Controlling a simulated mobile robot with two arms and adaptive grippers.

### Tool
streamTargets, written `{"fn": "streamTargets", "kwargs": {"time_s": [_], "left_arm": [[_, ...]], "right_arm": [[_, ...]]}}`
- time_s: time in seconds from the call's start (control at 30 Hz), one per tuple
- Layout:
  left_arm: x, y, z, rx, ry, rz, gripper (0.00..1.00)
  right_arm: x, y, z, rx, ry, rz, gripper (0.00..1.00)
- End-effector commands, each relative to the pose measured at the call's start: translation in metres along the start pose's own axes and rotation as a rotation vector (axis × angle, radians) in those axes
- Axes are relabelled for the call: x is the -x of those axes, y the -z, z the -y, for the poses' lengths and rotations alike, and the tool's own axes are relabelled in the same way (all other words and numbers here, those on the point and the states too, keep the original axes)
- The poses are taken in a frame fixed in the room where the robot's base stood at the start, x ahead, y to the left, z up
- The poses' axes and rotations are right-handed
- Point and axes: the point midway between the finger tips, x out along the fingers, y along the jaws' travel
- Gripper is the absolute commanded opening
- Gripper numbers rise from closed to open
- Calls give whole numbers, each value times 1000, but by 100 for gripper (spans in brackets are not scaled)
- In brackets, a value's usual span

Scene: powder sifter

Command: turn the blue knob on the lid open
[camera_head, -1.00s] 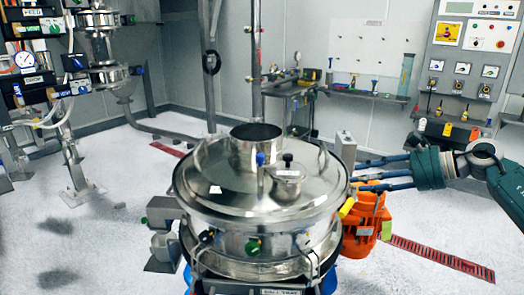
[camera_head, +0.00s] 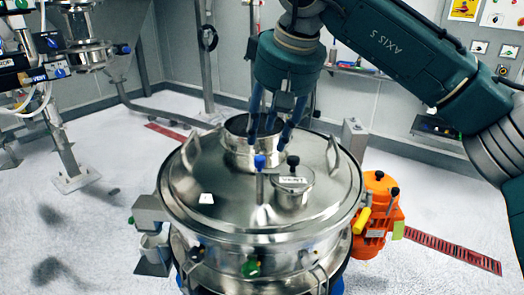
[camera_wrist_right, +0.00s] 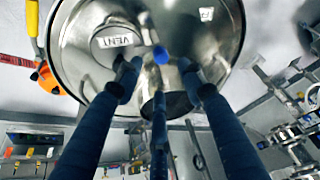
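The blue knob (camera_head: 260,161) stands upright on a thin post on the round steel lid (camera_head: 225,190) of the sifter, left of a small capped port. My right gripper (camera_head: 268,136) points down over the lid, its dark blue fingers spread and empty. In the head view its fingertips appear just above and behind the knob, overlapping the lid's wide open neck (camera_head: 237,150). In the right wrist view the knob (camera_wrist_right: 160,55) shows between the fingertips (camera_wrist_right: 160,68), with no clear contact. My left gripper is not in view.
The small port (camera_head: 293,186) with a black knob, labelled VENT in the wrist view, stands close right of the blue knob. Raised lid handles (camera_head: 333,153) flank the neck. An orange motor unit (camera_head: 376,215) sits on the right.

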Motion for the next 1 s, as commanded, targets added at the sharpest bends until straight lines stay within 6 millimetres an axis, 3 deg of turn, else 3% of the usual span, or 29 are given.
{"fn": "streamTargets", "kwargs": {"time_s": [0.17,0.4,0.57,0.8,1.0], "left_arm": [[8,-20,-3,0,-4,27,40],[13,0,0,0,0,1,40],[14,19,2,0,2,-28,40],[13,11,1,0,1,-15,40],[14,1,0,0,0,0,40]], "right_arm": [[-36,0,0,-2,2,4,39],[-69,0,0,-4,4,2,39],[-78,0,1,-4,4,0,39],[-78,0,1,-4,4,0,39],[-78,0,1,-4,5,-2,2]]}}
